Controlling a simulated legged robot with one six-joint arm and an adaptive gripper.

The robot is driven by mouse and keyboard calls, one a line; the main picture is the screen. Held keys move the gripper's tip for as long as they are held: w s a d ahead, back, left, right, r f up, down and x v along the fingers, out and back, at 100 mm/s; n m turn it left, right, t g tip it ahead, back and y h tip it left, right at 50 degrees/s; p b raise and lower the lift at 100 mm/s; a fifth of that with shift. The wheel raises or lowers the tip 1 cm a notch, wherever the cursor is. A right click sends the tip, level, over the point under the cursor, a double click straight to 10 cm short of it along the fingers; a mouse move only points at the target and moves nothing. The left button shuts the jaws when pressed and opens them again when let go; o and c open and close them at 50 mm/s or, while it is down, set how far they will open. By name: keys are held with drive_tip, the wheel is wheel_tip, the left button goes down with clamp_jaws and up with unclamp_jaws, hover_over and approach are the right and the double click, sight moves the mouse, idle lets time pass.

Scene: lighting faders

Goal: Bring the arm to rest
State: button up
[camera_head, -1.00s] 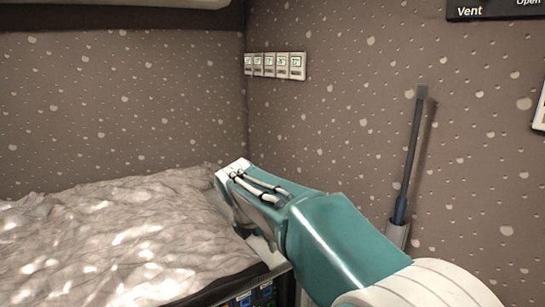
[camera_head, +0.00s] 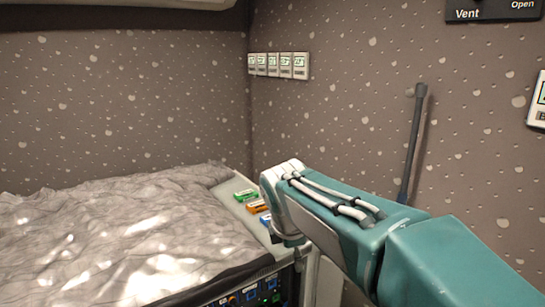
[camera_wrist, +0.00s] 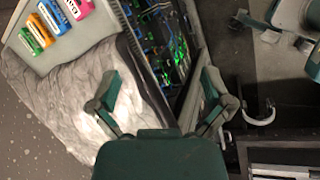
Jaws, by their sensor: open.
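My gripper (camera_wrist: 160,98) is open and empty in the wrist view, its two green fingers spread apart. It points down over the edge of the bed and the equipment bay beside it. In the head view my teal and white arm reaches in from the lower right, with its wrist beside the ledge at the bed's corner. The gripper's fingers are largely hidden there behind and under the wrist. I cannot tell from these frames whether the arm is still moving.
Small coloured blocks, green (camera_head: 245,195), orange (camera_head: 258,206) and others, sit on the ledge. A rumpled grey bed (camera_head: 110,235) fills the left. Lit electronics (camera_wrist: 162,45) lie below the fingers. A row of small displays (camera_head: 279,65) and a dark rod (camera_head: 413,145) are on the wall.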

drive_tip(key=s+d+f+m, duration=0.1)
drive_tip(key=s+d+m, duration=0.2)
drive_tip(key=s+m, duration=0.3)
drive_tip(key=s+d+f+m+y, duration=0.1)
drive_tip(key=s+d+f+m, duration=0.1)
drive_tip(key=s+d+m, duration=0.2)
drive_tip(key=s+d+f+m+t, duration=0.1)
drive_tip(key=s+d+m, duration=0.3)
drive_tip(key=s+m, duration=0.6)
drive_tip(key=shift+s+f, duration=0.75)
drive_tip(key=shift+s, duration=0.3)
